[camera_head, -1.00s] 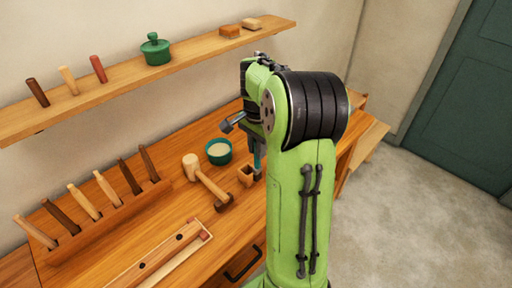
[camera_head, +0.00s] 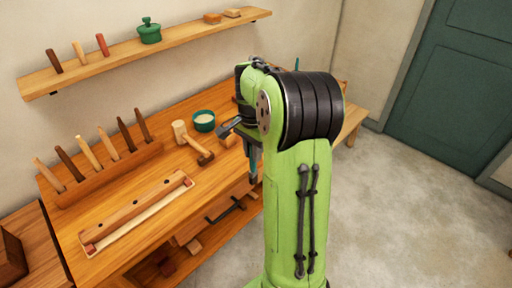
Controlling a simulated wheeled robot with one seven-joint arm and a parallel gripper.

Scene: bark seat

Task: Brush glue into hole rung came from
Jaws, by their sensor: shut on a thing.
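The wooden rail (camera_head: 135,211) with dark holes lies along a pale strip near the bench's front edge. A green pot (camera_head: 204,121) of cream-coloured glue stands at the back of the bench. My gripper (camera_head: 253,167) points down to the right of the mallet, near the bench's front edge and clear of the rail and the pot. Its grey-teal lower end shows beside my green arm, which hides much of it. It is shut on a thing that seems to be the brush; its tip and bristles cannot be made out.
A mallet (camera_head: 193,143) lies between pot and rail. A small wooden holder (camera_head: 228,140) stands by my gripper. A rack (camera_head: 110,172) holds several upright rods. A wall shelf (camera_head: 150,55) hangs above. Clear floor (camera_head: 390,220) lies to the right.

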